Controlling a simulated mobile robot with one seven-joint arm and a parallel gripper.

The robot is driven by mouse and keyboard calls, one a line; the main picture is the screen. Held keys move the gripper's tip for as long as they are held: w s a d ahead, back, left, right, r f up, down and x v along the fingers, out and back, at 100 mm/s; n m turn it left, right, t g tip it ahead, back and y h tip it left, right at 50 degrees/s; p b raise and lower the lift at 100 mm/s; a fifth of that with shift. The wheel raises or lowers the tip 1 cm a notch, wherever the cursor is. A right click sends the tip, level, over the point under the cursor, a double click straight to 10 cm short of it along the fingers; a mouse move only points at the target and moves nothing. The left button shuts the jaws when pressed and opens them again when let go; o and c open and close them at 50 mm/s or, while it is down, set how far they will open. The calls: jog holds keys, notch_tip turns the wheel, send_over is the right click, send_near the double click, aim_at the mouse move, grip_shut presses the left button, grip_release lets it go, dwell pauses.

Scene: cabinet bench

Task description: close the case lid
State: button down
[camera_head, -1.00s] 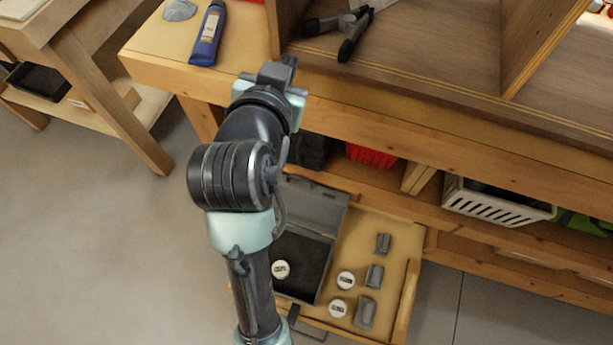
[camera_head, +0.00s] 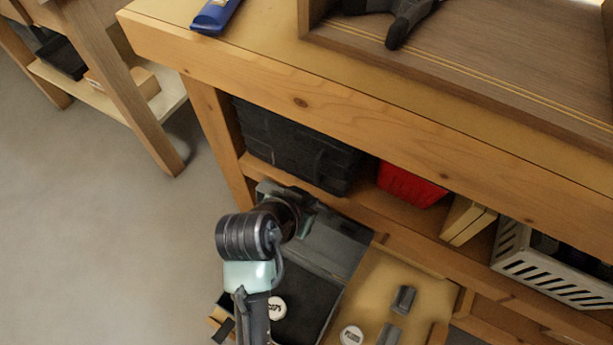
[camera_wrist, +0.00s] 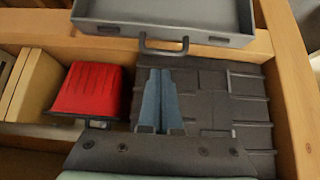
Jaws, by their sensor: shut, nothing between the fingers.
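The grey case sits open in a pulled-out wooden drawer. Its lid (camera_head: 335,245) stands raised at the back, and its dark base (camera_head: 305,300) holds a white round tin (camera_head: 276,308). In the wrist view, a grey panel with a dark handle, which looks like the lid (camera_wrist: 165,20), is at the top edge. My gripper (camera_head: 308,207) is at the lid's upper left in the head view; contact cannot be told. Its fingers (camera_wrist: 160,75) are shut and empty, with their tips just below the handle in the wrist view.
A black crate (camera_head: 295,145) and a red bin (camera_head: 408,185) stand on the shelf behind the lid. The bench top edge (camera_head: 380,130) overhangs them. Grey blocks (camera_head: 404,298) and another white tin (camera_head: 351,335) lie right of the case in the drawer. Open floor is at left.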

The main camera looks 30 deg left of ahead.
jog(key=b+x, duration=0.2)
jog(key=x, duration=0.3)
jog(key=shift+w+f, duration=0.25)
jog(key=shift+f, duration=0.05)
